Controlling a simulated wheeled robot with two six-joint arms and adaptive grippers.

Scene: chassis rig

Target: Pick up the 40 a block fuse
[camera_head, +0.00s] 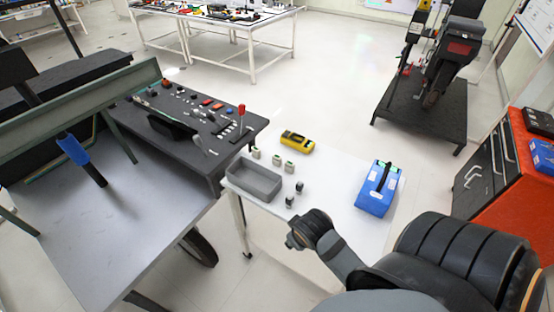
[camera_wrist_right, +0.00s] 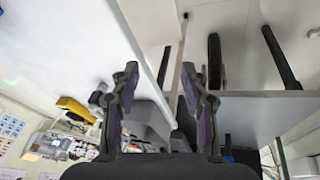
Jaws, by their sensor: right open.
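Three small pale blocks (camera_head: 277,159) stand on the white table just behind and beside the grey bin. Two small dark pieces (camera_head: 299,186) stand in front of them, right of the bin. I cannot read any rating, so I cannot tell which piece is the 40 A block fuse. My right gripper (camera_wrist_right: 167,85) is open and empty in the right wrist view, with its two fingers apart, short of the bin. In the head view my right arm reaches in at the table's front edge; its fingers are not clear there. My left gripper is not seen.
The grey bin (camera_head: 253,181) sits at the table's left and also shows in the wrist view (camera_wrist_right: 148,118). A yellow meter (camera_head: 297,141) lies behind; a blue case (camera_head: 377,188) lies right. A dark panel (camera_head: 205,120) with several parts adjoins the left. The table's middle (camera_head: 334,178) is clear.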

